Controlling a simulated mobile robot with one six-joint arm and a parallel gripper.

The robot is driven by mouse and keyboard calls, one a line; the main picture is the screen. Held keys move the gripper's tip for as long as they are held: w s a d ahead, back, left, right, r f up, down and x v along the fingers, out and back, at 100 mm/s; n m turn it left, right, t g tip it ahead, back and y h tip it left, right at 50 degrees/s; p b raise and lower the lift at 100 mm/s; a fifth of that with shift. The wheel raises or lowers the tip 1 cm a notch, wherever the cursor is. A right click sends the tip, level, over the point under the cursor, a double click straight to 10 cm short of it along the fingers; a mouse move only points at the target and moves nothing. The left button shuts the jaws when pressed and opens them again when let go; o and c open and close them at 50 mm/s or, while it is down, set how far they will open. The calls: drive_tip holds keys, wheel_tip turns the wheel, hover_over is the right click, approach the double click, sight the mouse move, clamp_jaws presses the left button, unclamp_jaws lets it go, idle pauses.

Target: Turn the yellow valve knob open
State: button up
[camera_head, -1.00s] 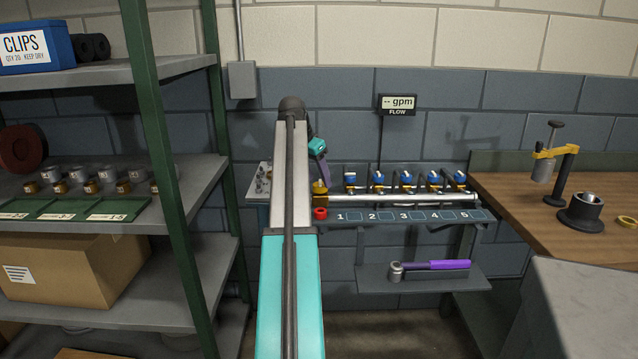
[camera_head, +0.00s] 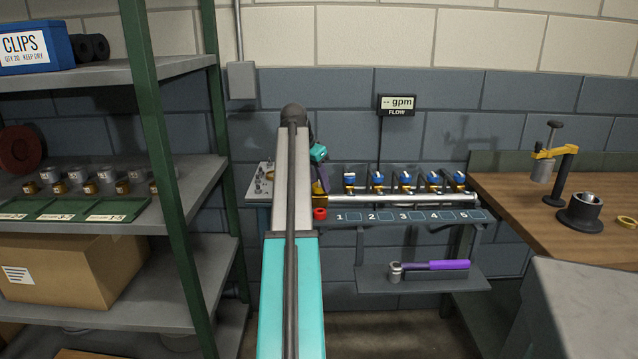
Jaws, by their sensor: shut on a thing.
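The yellow valve knob (camera_head: 318,187) shows only as a small patch at the left end of the silver pipe (camera_head: 400,200), close to the red cap (camera_head: 320,213). My arm covers most of this area. My gripper (camera_head: 321,182) is at the knob, shut on it, with its purple and dark parts partly hidden behind my arm. The knob's angle cannot be made out. The flow display (camera_head: 397,104) on the wall reads "-- gpm".
Several blue-topped brass fittings (camera_head: 377,182) stand along the pipe behind numbered squares. A purple-handled wrench (camera_head: 435,265) lies on a low shelf. A green-posted shelf rack (camera_head: 165,150) stands left, a wooden bench (camera_head: 500,205) right.

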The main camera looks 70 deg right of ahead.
drive_tip(key=shift+s+n+p, duration=0.15)
drive_tip(key=shift+n+p, duration=0.35)
drive_tip(key=shift+p, duration=0.05)
drive_tip(key=n+p, duration=0.1)
drive_tip(key=n+t+p, duration=0.1)
drive_tip(key=shift+s+a+r+n, duration=0.1)
drive_tip(key=shift+r+n, duration=0.05)
drive_tip(key=shift+n, duration=0.15)
drive_tip(key=n+t+p, duration=0.1)
drive_tip(key=n+p, duration=0.1)
drive_tip(key=n+t+p, duration=0.1)
drive_tip(key=n+p, duration=0.1)
drive_tip(key=n, duration=0.1)
drive_tip(key=shift+s+n, duration=0.2)
drive_tip(key=shift+n, duration=0.1)
drive_tip(key=n+p, duration=0.1)
drive_tip(key=n+t, duration=0.1)
drive_tip(key=n, duration=0.1)
drive_tip(key=n+t+y+p, duration=0.1)
drive_tip(key=shift+s+d+n+p, duration=0.1)
drive_tip(key=shift+d+n+p, duration=0.15)
drive_tip(key=shift+n+p, duration=0.05)
drive_tip(key=shift+s+d+f+n+t+y+p, duration=0.1)
drive_tip(key=shift+n+t+y+p, duration=0.2)
drive_tip(key=shift+n, duration=0.75)
drive_tip(key=shift+f+n+t+y+p, duration=0.15)
drive_tip(key=shift+n+y, duration=0.25)
drive_tip(key=shift+n, duration=0.65)
drive_tip(key=o, duration=1.1)
drive_tip(key=shift+c, duration=0.2)
